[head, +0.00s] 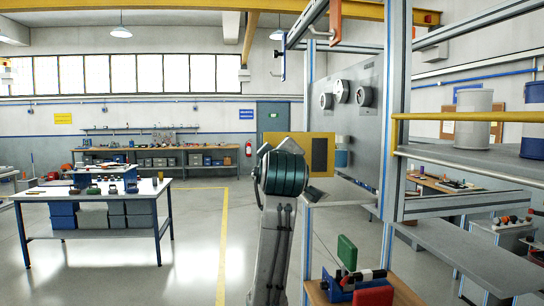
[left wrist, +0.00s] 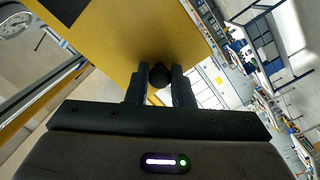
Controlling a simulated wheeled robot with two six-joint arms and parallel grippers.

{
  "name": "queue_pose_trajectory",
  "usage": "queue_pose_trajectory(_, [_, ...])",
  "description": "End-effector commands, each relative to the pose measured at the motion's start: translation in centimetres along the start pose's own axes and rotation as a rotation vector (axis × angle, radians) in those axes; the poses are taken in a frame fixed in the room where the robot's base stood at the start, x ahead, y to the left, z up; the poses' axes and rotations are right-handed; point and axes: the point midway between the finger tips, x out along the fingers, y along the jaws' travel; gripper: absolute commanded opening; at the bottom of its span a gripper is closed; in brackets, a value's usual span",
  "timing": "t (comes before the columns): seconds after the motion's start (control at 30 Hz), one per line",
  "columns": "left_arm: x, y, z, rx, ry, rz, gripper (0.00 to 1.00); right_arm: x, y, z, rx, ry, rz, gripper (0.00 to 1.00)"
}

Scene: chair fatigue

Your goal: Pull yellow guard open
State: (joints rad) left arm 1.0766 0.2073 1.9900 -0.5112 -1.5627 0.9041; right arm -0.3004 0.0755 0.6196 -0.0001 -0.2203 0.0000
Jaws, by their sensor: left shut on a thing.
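The yellow guard (head: 325,142) is a flat panel with a dark rectangle on it, beside the grey machine frame in the head view. It also fills the upper middle of the left wrist view (left wrist: 140,35). My left gripper (left wrist: 159,82) is shut on a dark round knob (left wrist: 159,72) at the guard's face. In the head view my left wrist covers the guard's left part and hides the fingers and knob. My right gripper is not in view.
A metal frame post (head: 394,110) and a grey panel with round dials (head: 372,125) stand just right of the guard. A low bench (head: 405,293) with red, green and blue parts is at the lower right. Open floor (head: 190,250) lies to the left.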

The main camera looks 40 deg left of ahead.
Motion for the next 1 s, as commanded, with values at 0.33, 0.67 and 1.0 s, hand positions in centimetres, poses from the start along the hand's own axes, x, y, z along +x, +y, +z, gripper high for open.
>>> queue_pose_trajectory(0.33, [-2.6, 0.7, 0.6, -0.001, 0.118, -0.116, 0.00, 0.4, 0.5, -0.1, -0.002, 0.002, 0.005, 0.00])
queue_pose_trajectory(0.67, [-3.2, 0.8, 0.7, 0.001, 0.155, -0.150, 0.00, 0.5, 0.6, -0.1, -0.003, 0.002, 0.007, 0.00])
queue_pose_trajectory(1.0, [-3.2, 0.8, 0.7, 0.001, 0.156, -0.150, 0.23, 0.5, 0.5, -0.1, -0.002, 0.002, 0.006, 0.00])
